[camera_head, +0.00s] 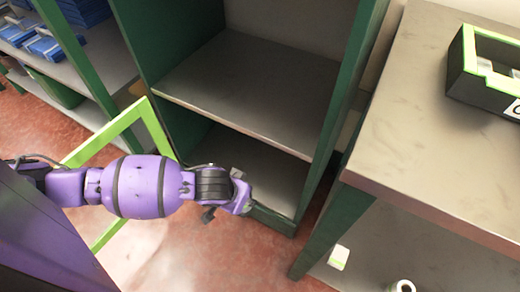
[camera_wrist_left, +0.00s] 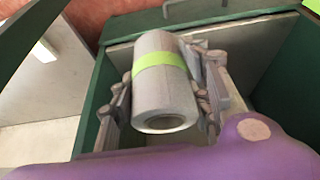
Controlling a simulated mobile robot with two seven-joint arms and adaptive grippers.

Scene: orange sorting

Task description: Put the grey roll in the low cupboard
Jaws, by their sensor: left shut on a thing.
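The grey roll (camera_wrist_left: 163,102) with a lime band is between the fingers of my left gripper (camera_wrist_left: 168,75), which is shut on it. Its open core faces the wrist camera. In the head view my left gripper (camera_head: 232,193) is at the front of the cupboard's lower compartment (camera_head: 262,172); the roll cannot be made out there. The cupboard has green sides (camera_head: 352,85) and a grey shelf (camera_head: 250,90) above the low compartment. Its lime-framed door (camera_head: 105,132) stands open to the left, partly behind my arm. My right gripper is not in view.
A grey table (camera_head: 430,130) on the right bears a black crate with a lime rim (camera_head: 468,75). Below it are a white roll (camera_head: 401,286) and a small pale item (camera_head: 338,257). Shelving with blue items (camera_head: 45,47) stands at the left. The visible cupboard shelves look empty.

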